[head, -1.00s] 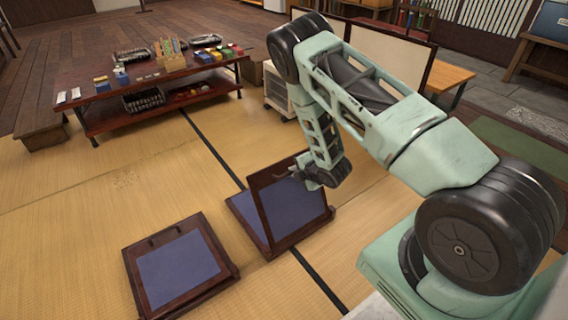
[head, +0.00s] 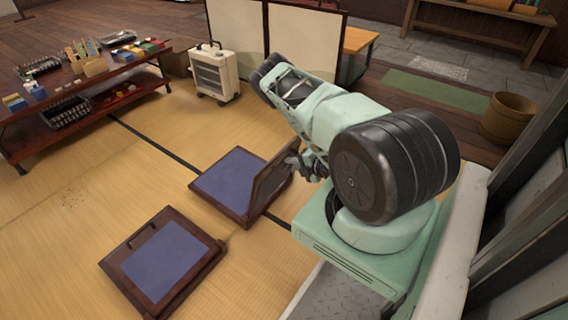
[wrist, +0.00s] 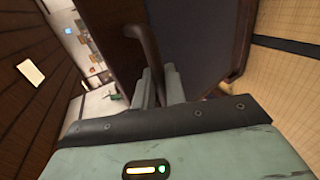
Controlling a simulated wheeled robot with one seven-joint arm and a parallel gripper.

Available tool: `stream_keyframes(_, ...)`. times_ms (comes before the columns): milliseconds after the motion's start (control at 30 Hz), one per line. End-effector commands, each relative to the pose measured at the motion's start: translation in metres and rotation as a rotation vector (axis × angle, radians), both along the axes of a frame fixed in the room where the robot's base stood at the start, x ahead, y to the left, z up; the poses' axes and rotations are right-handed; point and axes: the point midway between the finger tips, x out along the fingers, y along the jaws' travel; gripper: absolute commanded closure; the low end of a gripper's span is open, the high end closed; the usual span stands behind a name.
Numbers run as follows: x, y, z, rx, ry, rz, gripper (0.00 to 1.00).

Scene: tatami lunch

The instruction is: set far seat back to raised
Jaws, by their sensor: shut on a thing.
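The far seat (head: 212,198) is a dark wooden floor seat with a blue pad, lying on the tatami. Its seat back (head: 273,184) stands up at a steep tilt from the right side of the seat; its exact angle is hard to tell. My gripper (head: 297,164) is at the top edge of this back. In the wrist view my gripper (wrist: 160,88) is shut on the dark curved handle (wrist: 146,48) of the back, with the blue pad (wrist: 195,45) beside it. The near seat (head: 208,262) lies folded flat in front, with a handle on its top edge.
A low red-brown table (head: 100,85) with small goods stands at the far left. A white wheeled heater (head: 214,72) and a pale folding screen (head: 303,40) stand behind. A wooden bucket (head: 508,118) is at the right.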

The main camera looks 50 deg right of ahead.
Motion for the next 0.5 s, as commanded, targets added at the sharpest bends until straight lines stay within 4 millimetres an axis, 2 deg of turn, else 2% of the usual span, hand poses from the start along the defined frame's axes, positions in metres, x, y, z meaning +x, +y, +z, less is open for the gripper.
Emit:
stream_keyframes(33,-0.0053,0.0045,-0.0132,0.011,0.024,0.003,1.0)
stream_keyframes(433,-0.0055,0.0049,-0.0136,0.013,0.017,0.007,1.0)
stream_keyframes(467,-0.0055,0.005,-0.0136,0.013,0.017,0.007,0.82)
stream_keyframes(500,-0.0054,0.0049,-0.0136,0.013,0.017,0.007,0.71)
